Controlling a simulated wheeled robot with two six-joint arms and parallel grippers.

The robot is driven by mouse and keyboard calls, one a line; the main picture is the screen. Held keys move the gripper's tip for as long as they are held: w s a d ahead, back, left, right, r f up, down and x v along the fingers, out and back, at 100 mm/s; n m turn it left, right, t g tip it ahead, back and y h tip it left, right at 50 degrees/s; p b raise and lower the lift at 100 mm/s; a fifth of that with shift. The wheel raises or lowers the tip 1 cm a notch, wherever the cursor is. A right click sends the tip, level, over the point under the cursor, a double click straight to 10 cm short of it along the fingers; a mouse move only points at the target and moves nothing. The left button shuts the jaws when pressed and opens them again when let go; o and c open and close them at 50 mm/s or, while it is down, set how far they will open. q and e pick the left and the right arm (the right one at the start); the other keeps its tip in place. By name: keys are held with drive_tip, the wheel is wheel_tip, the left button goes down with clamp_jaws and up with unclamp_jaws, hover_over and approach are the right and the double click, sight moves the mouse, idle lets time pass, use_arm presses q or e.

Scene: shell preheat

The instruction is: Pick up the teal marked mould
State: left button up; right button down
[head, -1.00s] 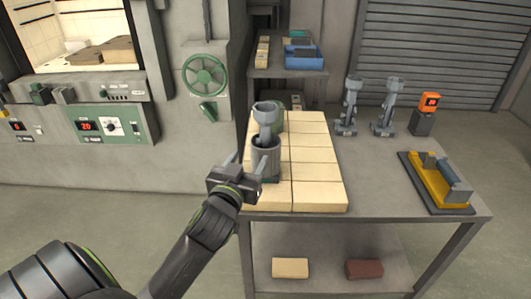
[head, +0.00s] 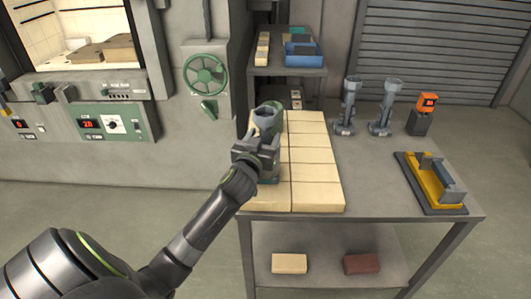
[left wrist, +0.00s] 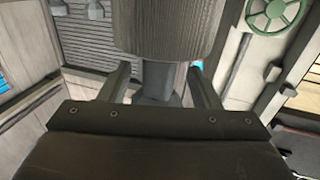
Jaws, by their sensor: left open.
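A grey mould with a cup-like top (head: 265,116) stands upright on the pale brick surface (head: 314,170) at the left of the table. My left gripper (head: 258,143) is in front of it and hides most of its middle. The left gripper's fingers (left wrist: 160,88) stand open on either side of this stem, with gaps showing. My right gripper is not in view.
Two grey upright pieces (head: 347,108) and (head: 384,108) stand on the table's back part, near an orange display device (head: 426,104). A yellow and grey fixture (head: 432,180) lies at the right. A shelf with a blue bin (head: 303,54) is behind. The table's middle is clear.

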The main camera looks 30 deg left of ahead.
use_arm(q)
drive_tip(key=shift+x, duration=1)
drive_tip(key=shift+c, duration=0.5)
clamp_jaws()
